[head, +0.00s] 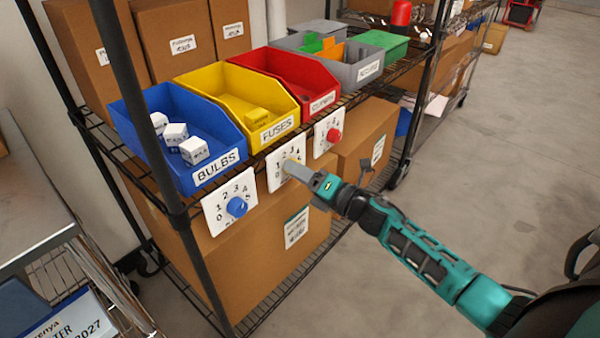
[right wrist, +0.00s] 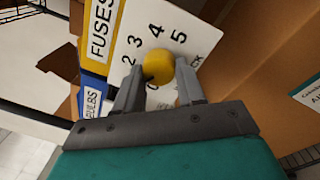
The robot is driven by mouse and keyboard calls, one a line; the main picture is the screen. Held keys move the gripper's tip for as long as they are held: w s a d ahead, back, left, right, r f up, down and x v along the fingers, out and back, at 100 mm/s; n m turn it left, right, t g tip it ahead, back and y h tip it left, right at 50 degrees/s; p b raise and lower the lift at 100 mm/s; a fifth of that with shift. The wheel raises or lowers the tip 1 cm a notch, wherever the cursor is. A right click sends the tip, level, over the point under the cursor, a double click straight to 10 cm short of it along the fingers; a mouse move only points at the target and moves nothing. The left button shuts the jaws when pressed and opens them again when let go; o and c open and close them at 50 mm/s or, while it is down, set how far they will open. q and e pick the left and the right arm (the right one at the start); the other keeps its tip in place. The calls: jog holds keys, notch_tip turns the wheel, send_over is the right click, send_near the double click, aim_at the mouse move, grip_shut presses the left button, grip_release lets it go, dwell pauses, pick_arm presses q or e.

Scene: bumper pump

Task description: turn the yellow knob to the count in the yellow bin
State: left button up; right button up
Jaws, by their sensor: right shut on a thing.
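The yellow bin (head: 235,95), labelled FUSES, stands on the shelf between the blue and red bins. At least one yellow block (head: 258,116) shows inside near its front; the front wall hides part of the floor. Below it hangs a white dial card (head: 278,178) with numbers around a yellow knob (right wrist: 158,67). My right gripper (head: 297,168) is at this card. In the right wrist view its two fingers (right wrist: 158,86) straddle the yellow knob and are shut on it. The knob's pointer cannot be read clearly. My left gripper is not in view.
A blue bin (head: 165,105) holds white boxes, with a blue-knob card (head: 229,202) below. A red bin (head: 285,68) has a red-knob card (head: 328,132). A grey bin (head: 350,55) stands further right. Cardboard boxes fill the lower shelf (head: 265,250). The floor at right is clear.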

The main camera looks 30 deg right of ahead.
jog(key=o, duration=1)
jog(key=shift+o, duration=0.2)
jog(key=p+v, duration=0.1)
jog(key=v, duration=1.2)
jog(key=shift+w, duration=0.1)
